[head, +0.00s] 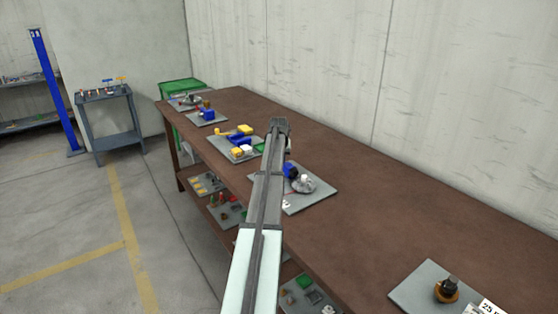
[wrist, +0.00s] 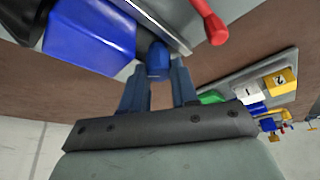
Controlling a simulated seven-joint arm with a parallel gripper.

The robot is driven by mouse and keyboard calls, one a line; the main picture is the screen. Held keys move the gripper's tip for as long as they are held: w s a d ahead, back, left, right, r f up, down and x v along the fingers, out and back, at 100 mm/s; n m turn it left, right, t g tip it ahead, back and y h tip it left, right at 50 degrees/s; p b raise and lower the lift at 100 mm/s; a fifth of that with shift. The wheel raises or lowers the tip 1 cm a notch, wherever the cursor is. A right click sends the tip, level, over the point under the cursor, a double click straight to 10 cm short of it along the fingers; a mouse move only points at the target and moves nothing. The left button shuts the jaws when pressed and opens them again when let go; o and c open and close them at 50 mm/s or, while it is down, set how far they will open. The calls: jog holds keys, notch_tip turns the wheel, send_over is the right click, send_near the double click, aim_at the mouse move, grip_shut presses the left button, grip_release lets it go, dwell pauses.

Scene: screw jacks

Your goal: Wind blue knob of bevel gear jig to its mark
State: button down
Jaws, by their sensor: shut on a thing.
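The bevel gear jig has a blue block (head: 290,170) and pale grey rounded parts on a grey plate (head: 318,195), partly behind my arm in the head view. In the wrist view its blue block (wrist: 90,35) fills the upper left, close to the camera. A small blue knob (wrist: 157,56) sits just right of that block. My gripper (wrist: 158,74) is shut on the knob, with a finger at each side. I cannot make out my fingertips in the head view. The mark is not visible in either view.
A red handle (wrist: 209,22) sticks out near the knob in the wrist view. A neighbouring plate (head: 222,146) carries yellow, blue and white parts. Another plate (head: 410,290) with a dark knob stands at the near right. The table between is clear (head: 390,220).

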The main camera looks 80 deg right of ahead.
jog(key=m+g, duration=0.2)
jog(key=m, duration=0.2)
jog(key=shift+w+m, duration=0.15)
jog(key=shift+m, duration=0.15)
jog(key=m+g, duration=0.1)
jog(key=m, duration=0.1)
jog(key=m+y, duration=0.1)
jog(key=m, duration=0.2)
jog(key=shift+d+g, duration=0.1)
jog(key=shift+g, duration=0.3)
jog(key=m, duration=0.2)
jog(key=m+g+y, duration=0.1)
jog(key=m, duration=0.2)
jog(key=shift+y, duration=0.3)
jog(key=shift+w+m+y, duration=0.1)
jog(key=shift+m+y, duration=0.7)
jog(key=shift+m, duration=1.2)
jog(key=c, duration=0.9)
grip_release()
jog(key=shift+g, duration=0.3)
jog(key=shift+o, duration=0.2)
jog(key=v, duration=1.3)
jog(key=shift+r, duration=0.4)
